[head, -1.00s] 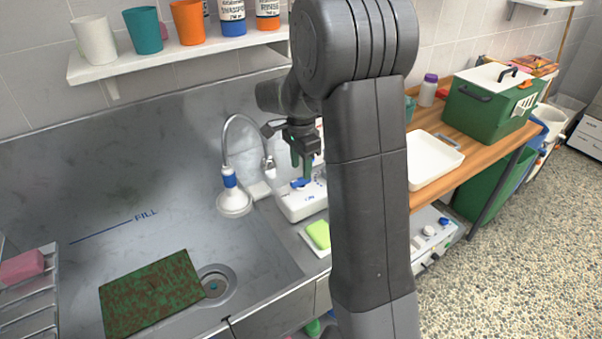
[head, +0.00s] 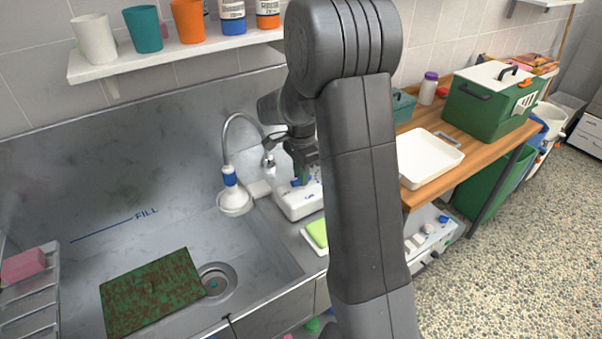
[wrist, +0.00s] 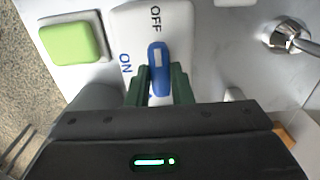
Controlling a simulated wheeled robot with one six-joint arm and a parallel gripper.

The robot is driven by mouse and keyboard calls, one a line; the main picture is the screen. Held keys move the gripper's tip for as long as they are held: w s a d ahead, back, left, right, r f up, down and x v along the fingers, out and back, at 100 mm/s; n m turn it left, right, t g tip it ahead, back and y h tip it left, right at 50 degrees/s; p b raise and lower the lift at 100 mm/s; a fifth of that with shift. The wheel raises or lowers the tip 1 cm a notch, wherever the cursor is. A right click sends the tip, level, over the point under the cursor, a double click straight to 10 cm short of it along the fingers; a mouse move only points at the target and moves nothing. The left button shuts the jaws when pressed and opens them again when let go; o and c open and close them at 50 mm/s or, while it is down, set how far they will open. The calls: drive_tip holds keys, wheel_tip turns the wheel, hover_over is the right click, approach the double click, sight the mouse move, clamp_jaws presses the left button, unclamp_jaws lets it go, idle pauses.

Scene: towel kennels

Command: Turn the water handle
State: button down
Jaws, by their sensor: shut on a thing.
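The blue water handle (wrist: 158,55) sits on a white control box (head: 292,205) marked OFF and ON beside the sink. In the wrist view the handle points along the picture's vertical, its far end near OFF; ON is to its left. My gripper (wrist: 160,85) has its green fingers on both sides of the handle's near end, shut on it. In the head view my gripper (head: 301,172) is over the box, and my arm partly hides the box.
The sink (head: 100,240) holds a stained green mat (head: 152,292) beside a drain (head: 216,284). A white tray (head: 430,158) and a green case (head: 490,102) stand on the wooden counter. A cup shelf (head: 150,62) is above.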

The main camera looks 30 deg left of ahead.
drive_tip(key=n, duration=0.5)
drive_tip(key=shift+n+b, duration=0.3)
drive_tip(key=shift+b, duration=0.05)
drive_tip(key=n, duration=0.6)
idle(0.5)
drive_tip(key=c, duration=1.3)
unclamp_jaws()
drive_tip(key=shift+r, duration=0.15)
wheel_tip(320, 180, up, 14)
drive_tip(key=shift+f+b, duration=0.2)
drive_tip(key=shift+b, duration=0.45)
